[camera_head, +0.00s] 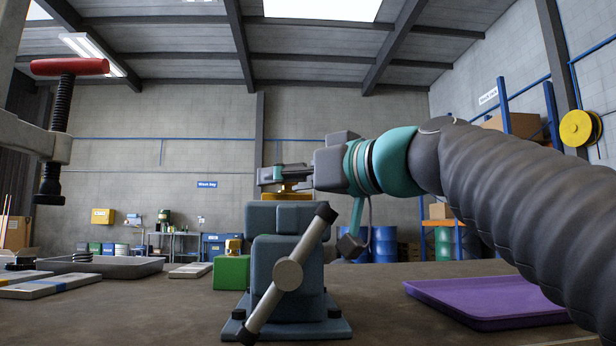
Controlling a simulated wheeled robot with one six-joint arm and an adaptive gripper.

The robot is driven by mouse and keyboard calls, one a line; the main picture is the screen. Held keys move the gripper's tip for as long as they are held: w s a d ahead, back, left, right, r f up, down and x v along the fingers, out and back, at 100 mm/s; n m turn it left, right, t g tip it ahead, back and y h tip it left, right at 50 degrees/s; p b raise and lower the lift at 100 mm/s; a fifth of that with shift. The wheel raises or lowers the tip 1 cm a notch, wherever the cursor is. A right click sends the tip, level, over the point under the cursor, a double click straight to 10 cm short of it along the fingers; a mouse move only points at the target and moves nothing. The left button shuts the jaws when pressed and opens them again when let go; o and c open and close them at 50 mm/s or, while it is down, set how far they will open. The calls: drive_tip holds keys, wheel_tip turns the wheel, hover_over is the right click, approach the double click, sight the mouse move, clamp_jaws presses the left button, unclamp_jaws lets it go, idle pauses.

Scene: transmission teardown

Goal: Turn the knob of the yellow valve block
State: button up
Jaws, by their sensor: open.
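A blue-grey vise (290,255) with a diagonal bar handle stands in the middle of the table. At its top a small yellow block (287,196) shows, with a brass-coloured part on it that looks like its knob (287,186). The rest of the block is hidden by the vise. My gripper (276,175) reaches in from the right, level, right at the brass part. The jaws are open. I cannot tell whether they touch the knob or stand around it.
A green block with a brass knob (232,262) stands left of the vise. A purple tray (485,300) lies at the right under my arm. A grey tray (110,266) and flat plates (60,285) lie at the left. A red-handled clamp (60,120) rises at the near left.

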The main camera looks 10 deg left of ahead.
drive_tip(key=shift+w, duration=0.1)
clamp_jaws()
